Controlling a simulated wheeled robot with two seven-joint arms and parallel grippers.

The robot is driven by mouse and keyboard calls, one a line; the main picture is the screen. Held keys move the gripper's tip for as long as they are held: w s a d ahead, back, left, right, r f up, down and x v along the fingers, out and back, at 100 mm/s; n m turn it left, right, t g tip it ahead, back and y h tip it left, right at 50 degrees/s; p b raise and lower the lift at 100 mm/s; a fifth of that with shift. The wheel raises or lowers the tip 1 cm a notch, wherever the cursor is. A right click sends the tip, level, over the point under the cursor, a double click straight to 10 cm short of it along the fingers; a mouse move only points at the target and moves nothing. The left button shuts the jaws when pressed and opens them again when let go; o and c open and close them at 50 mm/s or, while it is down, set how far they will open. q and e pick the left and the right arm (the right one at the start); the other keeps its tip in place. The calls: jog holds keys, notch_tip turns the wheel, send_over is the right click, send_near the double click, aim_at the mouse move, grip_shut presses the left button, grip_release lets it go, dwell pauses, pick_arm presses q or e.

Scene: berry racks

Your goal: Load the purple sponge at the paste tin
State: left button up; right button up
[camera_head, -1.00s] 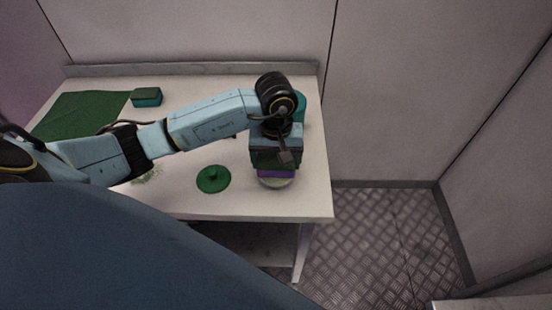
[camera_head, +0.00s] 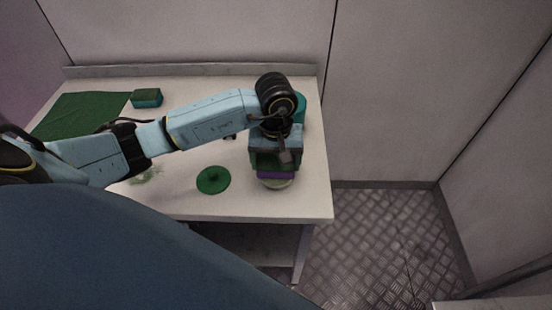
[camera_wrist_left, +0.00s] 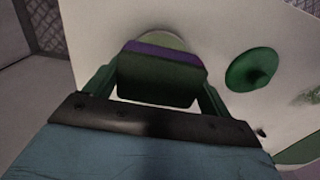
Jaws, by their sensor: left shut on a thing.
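The purple sponge (camera_head: 276,174) has a dark green upper block and a purple layer beneath. My left gripper (camera_head: 275,160) is shut on it and points down over the front right of the table. In the left wrist view the sponge (camera_wrist_left: 160,78) sits between my two green fingers. The paste tin (camera_head: 277,185), a pale round shape, shows just under the purple layer, mostly hidden by it. Its rim also shows beyond the sponge in the left wrist view (camera_wrist_left: 172,40). I cannot tell whether sponge and paste touch. My right gripper is not in view.
A green round lid with a knob (camera_head: 213,180) lies left of the tin. A green and teal block (camera_head: 147,98) and a green mat (camera_head: 80,115) are at the back left. A teal object (camera_head: 300,108) stands behind my gripper. The table's right edge is close.

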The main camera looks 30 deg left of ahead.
aim_at(276, 160)
pick_arm(q)
jog(key=shift+w+r+p, duration=0.1)
jog(key=shift+r+p, duration=1.6)
jog(key=shift+r, duration=1.7)
